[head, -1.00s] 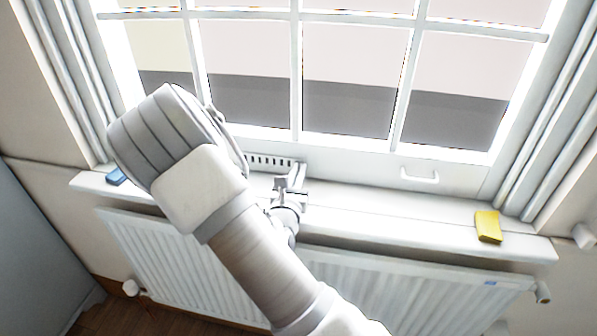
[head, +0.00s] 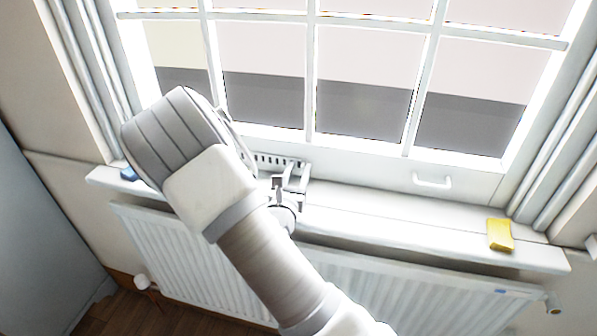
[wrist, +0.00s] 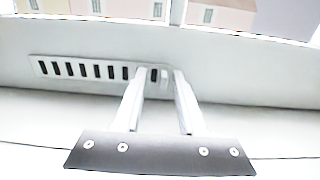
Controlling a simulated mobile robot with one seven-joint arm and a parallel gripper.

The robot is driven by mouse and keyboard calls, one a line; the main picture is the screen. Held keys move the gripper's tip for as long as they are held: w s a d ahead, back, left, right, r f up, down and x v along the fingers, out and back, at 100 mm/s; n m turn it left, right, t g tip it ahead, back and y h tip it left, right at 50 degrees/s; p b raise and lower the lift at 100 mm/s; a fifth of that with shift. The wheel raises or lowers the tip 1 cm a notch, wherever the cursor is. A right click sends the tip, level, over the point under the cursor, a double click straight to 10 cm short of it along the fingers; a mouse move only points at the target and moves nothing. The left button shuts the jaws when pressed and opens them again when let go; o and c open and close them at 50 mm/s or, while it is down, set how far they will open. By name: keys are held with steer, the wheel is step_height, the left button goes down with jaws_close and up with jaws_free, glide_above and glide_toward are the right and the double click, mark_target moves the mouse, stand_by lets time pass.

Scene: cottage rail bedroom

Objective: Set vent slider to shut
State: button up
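The vent (wrist: 85,69) is a pale strip with a row of dark slots, set low on the window frame above the sill. In the head view the vent (head: 272,160) is partly hidden behind my arm. My gripper (wrist: 160,77) is open at the vent's right end, its two fingers apart. Between the fingertips show a dark slot and a small pale piece (wrist: 164,76) that looks like the slider knob. I cannot tell whether either finger touches it. In the head view my gripper (head: 290,181) is just above the sill.
The white sill (head: 390,225) runs below the window, with a radiator (head: 400,285) under it. A yellow block (head: 500,235) lies at the sill's right and a blue item (head: 129,173) at its left. A white window handle (head: 432,181) is right of the vent.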

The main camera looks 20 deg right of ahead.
steer(key=v, duration=1.7)
steer(key=shift+s+p, duration=0.2)
steer(key=shift+p, duration=0.1)
steer(key=shift+a, duration=0.1)
steer(key=s+d+r+m+g+h+p, duration=0.1)
steer(key=s+d+r+m+g+p, duration=0.1)
steer(key=s+d+r+m+g, duration=0.6)
steer(key=s+d+r+m+g+h+p, duration=0.15)
steer(key=s+d+m+g, duration=0.4)
steer(key=m, duration=0.55)
steer(key=s+a+r+m+t+y+p, duration=0.1)
steer(key=a+r+m+y, duration=0.3)
steer(key=r+m+y, duration=0.1)
steer(key=s+a+r+m+t+y+p, duration=0.1)
steer(key=a+r+m+t+y+p, duration=0.1)
steer(key=a+r+m+y, duration=0.2)
step_height(320, 180, up, 5)
steer(key=shift+a+f+m+y, duration=0.2)
steer(key=shift+a+m+y, duration=0.2)
steer(key=shift+m+y, duration=0.75)
